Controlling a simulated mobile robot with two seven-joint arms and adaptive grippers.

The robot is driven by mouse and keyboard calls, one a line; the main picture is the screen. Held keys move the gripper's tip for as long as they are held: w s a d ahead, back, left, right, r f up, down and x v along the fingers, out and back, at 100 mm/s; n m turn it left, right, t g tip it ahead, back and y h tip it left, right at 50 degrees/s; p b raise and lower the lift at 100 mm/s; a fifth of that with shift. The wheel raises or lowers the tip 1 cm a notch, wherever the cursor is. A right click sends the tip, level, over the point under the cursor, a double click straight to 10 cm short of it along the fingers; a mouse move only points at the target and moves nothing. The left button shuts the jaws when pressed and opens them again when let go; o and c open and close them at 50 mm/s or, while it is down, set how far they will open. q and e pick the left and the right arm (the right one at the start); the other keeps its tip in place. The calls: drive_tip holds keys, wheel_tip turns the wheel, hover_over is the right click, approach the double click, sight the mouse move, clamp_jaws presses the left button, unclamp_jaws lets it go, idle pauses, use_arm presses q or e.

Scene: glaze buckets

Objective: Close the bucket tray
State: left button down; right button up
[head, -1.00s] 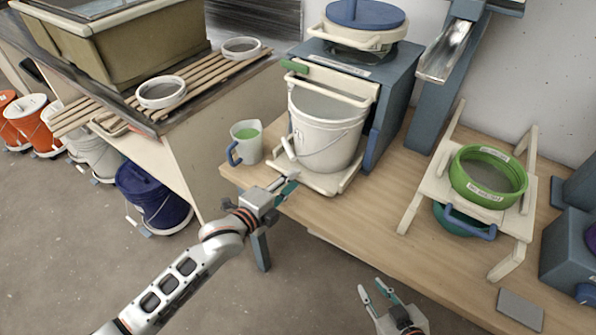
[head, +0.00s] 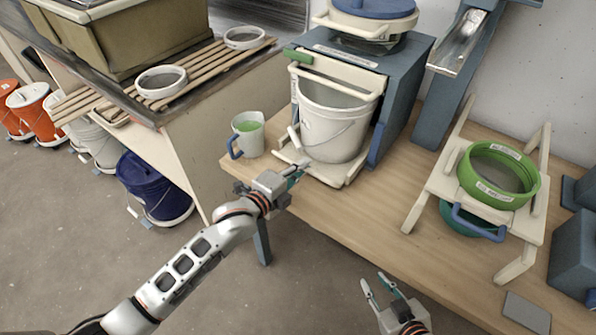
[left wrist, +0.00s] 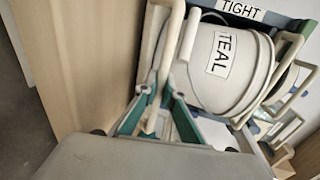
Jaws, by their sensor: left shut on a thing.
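The white bucket (head: 332,135) stands upright on the pale bucket tray (head: 350,180), which sticks out from the front of the blue press housing (head: 395,90). The left wrist view shows the bucket (left wrist: 262,72) with a TEAL label. My left gripper (head: 300,170) is at the front left of the tray. In the left wrist view its teal fingers (left wrist: 160,112) are shut around a pale bar of the tray's handle, partly hidden between them. My right gripper (head: 382,286) is open and empty, in front of the table and well apart from the tray.
A mug with green liquid (head: 248,133) stands just left of the tray. A pale bar with a green grip (head: 298,55) crosses above the bucket. A green sieve (head: 498,178) sits on a wooden stand at the right. The table between is clear.

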use_arm(q)
drive_tip(key=b+x, duration=0.1)
drive_tip(key=x, duration=0.2)
drive_tip(key=r+b+x, duration=0.1)
drive_tip(key=x, duration=0.3)
drive_tip(key=b+x, duration=0.1)
drive_tip(key=x, duration=0.2)
drive_tip(key=shift+w+d+r, duration=0.25)
drive_tip(key=shift+w+r, duration=0.05)
drive_tip(key=shift+w+d+r, duration=0.1)
drive_tip(key=shift+w, duration=0.05)
drive_tip(key=shift+r, duration=0.15)
drive_tip(key=c, duration=2.2)
unclamp_jaws()
drive_tip(key=shift+w, duration=0.1)
drive_tip(key=shift+o, duration=0.2)
drive_tip(key=shift+d, duration=0.1)
